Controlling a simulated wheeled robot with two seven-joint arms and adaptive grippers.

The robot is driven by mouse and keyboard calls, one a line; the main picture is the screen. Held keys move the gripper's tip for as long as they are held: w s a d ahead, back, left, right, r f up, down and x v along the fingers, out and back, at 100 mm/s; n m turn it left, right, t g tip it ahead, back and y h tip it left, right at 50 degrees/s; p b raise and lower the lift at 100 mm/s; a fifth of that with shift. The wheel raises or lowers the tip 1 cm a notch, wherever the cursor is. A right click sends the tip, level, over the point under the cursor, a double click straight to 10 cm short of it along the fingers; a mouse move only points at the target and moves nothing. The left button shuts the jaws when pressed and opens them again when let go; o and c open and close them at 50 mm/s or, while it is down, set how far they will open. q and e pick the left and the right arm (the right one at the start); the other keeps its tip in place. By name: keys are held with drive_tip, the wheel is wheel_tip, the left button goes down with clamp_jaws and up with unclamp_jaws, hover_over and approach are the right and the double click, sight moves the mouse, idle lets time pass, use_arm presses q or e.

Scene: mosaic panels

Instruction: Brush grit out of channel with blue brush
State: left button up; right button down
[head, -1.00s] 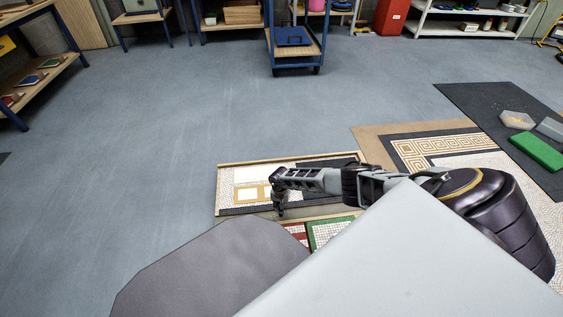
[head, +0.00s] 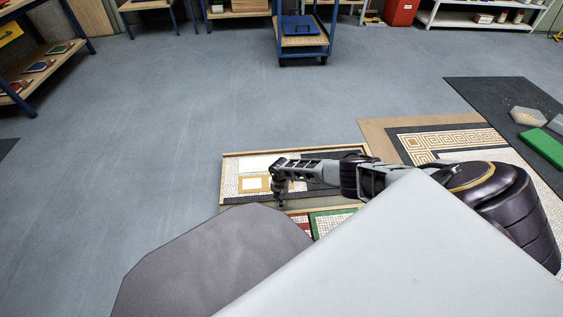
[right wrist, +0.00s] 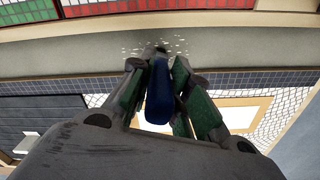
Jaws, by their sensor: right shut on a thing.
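My right gripper (right wrist: 163,78) is shut on the blue brush (right wrist: 160,95), whose handle lies between the green-padded fingers in the right wrist view. The brush's dark tip is at the grey channel (right wrist: 70,58). Pale grit (right wrist: 178,46) is scattered in the channel on both sides of the tip. I cannot tell whether the bristles touch the channel floor. In the head view my right gripper (head: 281,198) points down at the near edge of the mosaic panel (head: 232,182); the brush and grit are too small to make out there. My left gripper is not in view.
Red (head: 299,222) and green (head: 335,220) mosaic panels lie on the near side of the channel. A larger patterned panel (head: 430,145) and a dark mat (head: 480,95) with a green block (head: 545,148) lie to the right.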

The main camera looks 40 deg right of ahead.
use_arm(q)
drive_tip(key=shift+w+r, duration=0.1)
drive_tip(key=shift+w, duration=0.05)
use_arm(e)
drive_tip(key=shift+a, duration=0.2)
drive_tip(key=shift+w+a, duration=0.4)
drive_tip(key=shift+a, duration=0.15)
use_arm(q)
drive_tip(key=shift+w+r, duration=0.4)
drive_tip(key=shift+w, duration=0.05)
use_arm(e)
drive_tip(key=shift+w+a, duration=0.1)
drive_tip(key=shift+w+a, duration=0.1)
drive_tip(key=shift+a, duration=0.1)
drive_tip(key=shift+w+a, duration=0.25)
drive_tip(key=shift+a, duration=0.2)
drive_tip(key=shift+w+a, duration=0.1)
drive_tip(key=shift+a, duration=0.1)
